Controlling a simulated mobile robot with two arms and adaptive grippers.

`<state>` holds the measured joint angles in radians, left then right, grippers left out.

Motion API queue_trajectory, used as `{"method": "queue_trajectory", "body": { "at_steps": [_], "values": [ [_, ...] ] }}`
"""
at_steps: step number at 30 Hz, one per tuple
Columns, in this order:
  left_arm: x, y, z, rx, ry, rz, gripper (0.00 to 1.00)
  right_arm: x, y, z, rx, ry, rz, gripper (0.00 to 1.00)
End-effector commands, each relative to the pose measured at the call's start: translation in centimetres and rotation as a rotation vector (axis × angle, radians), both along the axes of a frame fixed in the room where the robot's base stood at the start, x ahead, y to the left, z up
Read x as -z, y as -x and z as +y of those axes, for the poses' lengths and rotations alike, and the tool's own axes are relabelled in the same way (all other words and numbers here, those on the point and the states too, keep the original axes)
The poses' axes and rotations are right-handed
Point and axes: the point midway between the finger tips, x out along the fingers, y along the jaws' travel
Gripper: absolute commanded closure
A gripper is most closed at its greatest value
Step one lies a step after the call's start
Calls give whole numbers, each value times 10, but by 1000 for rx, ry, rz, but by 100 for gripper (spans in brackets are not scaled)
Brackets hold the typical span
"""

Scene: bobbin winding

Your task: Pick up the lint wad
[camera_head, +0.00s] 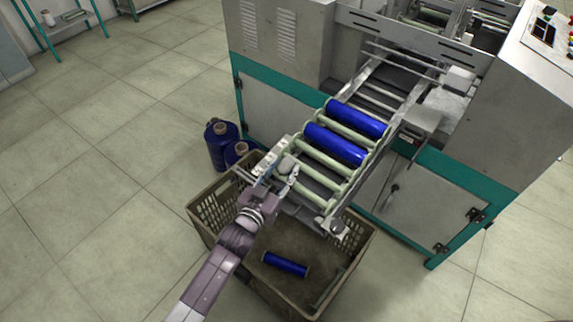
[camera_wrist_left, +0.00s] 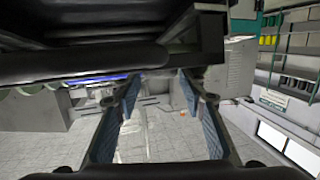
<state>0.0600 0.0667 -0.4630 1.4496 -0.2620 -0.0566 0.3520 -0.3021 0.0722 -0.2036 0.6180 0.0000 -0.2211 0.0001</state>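I cannot make out the lint wad for certain in either view. My left gripper (camera_head: 274,168) is beside the left edge of the roller rack, above the back of the crate. It also shows in the left wrist view (camera_wrist_left: 160,88), with its two blue-padded fingers apart and nothing seen between them. A small pale rounded shape (camera_head: 288,164) shows at the gripper in the head view. I cannot tell if it is lint or a part of the rack or gripper. My right gripper is not in view.
The winding machine's sloping roller rack (camera_head: 333,168) carries two blue bobbins (camera_head: 336,146). A plastic crate (camera_head: 318,283) below it holds another blue bobbin (camera_head: 285,264). Blue thread cones (camera_head: 220,146) stand on the floor beside the machine. Open floor lies at left.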

Motion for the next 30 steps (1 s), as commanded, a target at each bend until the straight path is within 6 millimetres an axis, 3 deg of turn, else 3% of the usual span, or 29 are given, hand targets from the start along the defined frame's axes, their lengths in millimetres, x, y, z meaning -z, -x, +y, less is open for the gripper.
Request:
{"method": "queue_trajectory", "body": {
  "at_steps": [7, 11, 22, 26, 30],
  "values": [
    [0, -1, -1, 0, 0, 0, 63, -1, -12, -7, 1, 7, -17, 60],
    [0, -1, -1, 0, -1, 0, 77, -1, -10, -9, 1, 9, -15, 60],
    [-2, -1, 0, 0, -1, 0, 77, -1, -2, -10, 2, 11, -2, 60],
    [-13, -2, 0, 0, -1, -4, 77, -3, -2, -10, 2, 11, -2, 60],
    [-38, -1, -1, 1, 0, -7, 77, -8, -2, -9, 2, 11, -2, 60]
  ]
}}
